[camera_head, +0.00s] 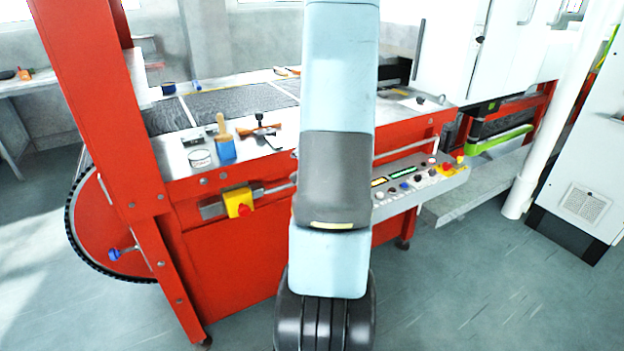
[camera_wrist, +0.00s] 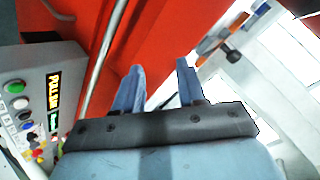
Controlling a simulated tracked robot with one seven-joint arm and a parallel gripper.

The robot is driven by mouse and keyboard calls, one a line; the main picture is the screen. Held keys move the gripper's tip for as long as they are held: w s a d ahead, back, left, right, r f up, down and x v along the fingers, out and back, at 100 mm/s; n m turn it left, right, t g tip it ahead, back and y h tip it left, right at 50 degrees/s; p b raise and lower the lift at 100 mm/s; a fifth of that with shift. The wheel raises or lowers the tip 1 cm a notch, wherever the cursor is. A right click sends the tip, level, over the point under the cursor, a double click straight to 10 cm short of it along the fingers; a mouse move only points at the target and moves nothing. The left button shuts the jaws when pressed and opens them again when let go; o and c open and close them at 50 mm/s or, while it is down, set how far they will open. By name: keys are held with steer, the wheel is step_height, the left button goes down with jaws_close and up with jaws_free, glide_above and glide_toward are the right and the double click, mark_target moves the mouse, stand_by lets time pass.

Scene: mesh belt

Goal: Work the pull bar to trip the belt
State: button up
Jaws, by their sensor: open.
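A thin silver bar, which looks like the pull bar (camera_wrist: 103,55), runs along the red front of the belt machine in the wrist view. It also shows in the camera_head view (camera_head: 405,146), right of my arm, above the control panel. My gripper (camera_wrist: 160,70) is open with nothing between its fingers. The bar lies left of both fingers, apart from them in the picture; the depth between them is hard to judge. In the camera_head view my arm hides the gripper and the middle of the bar.
The control panel (camera_head: 425,181) has buttons and lit displays; it also shows in the wrist view (camera_wrist: 30,95). A yellow box with a red button (camera_head: 239,202) sits on the front left. A blue brush (camera_head: 225,146) and other items lie on the near ledge. A white post (camera_head: 556,120) stands right.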

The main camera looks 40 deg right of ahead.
steer(key=s+d+f+m+t, duration=0.55)
steer(key=s+f+m, duration=0.3)
steer(key=f, duration=0.25)
steer(key=shift+g, duration=0.45)
steer(key=x, duration=1.3)
steer(key=shift+w+d+f, duration=0.2)
steer(key=shift+w+d, duration=0.05)
steer(key=shift+w, duration=0.05)
steer(key=shift+c, duration=0.3)
jaws_close()
